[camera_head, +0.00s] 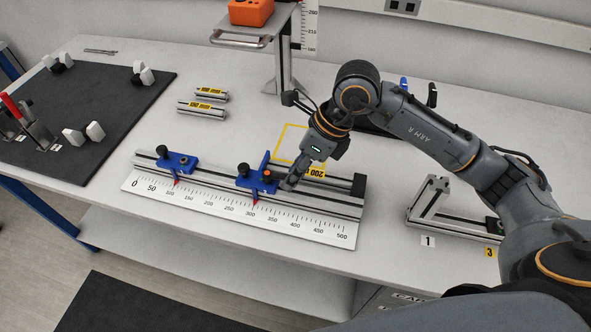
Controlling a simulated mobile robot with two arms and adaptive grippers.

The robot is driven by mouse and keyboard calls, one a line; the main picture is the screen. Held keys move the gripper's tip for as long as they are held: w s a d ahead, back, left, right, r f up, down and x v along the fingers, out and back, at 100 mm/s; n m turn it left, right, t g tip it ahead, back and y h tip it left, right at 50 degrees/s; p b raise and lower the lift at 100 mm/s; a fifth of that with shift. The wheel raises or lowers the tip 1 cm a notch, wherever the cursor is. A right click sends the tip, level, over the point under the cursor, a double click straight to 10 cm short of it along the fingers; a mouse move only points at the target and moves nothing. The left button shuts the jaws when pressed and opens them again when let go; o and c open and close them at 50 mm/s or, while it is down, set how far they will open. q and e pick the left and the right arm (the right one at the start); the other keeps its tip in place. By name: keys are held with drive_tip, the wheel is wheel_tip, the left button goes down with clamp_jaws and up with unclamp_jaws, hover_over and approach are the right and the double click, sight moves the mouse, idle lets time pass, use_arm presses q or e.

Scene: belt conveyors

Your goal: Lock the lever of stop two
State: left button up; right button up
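A metal rail with a printed scale (290,226) lies on the bench. Two blue stops ride on it: one (180,163) with its red pointer near 100, and a second (255,181) with its pointer near 300. Each has a black-knobbed lever; the knob on the right-hand stop (243,169) stands at its left side. My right gripper (287,184) is low at the right side of that stop, close to its orange part. Its fingers are small and partly hidden, so contact and opening are unclear. My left gripper is not in view.
A length of profile labelled 200 (315,173) lies just behind the rail. Two labelled profiles (203,108) lie farther back. A dark board with clamps (110,100) is at left. A metal bracket (432,204) stands at right. A post stand (283,60) rises behind.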

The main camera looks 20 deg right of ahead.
drive_tip(key=v, duration=1.2)
drive_tip(key=shift+r, duration=0.1)
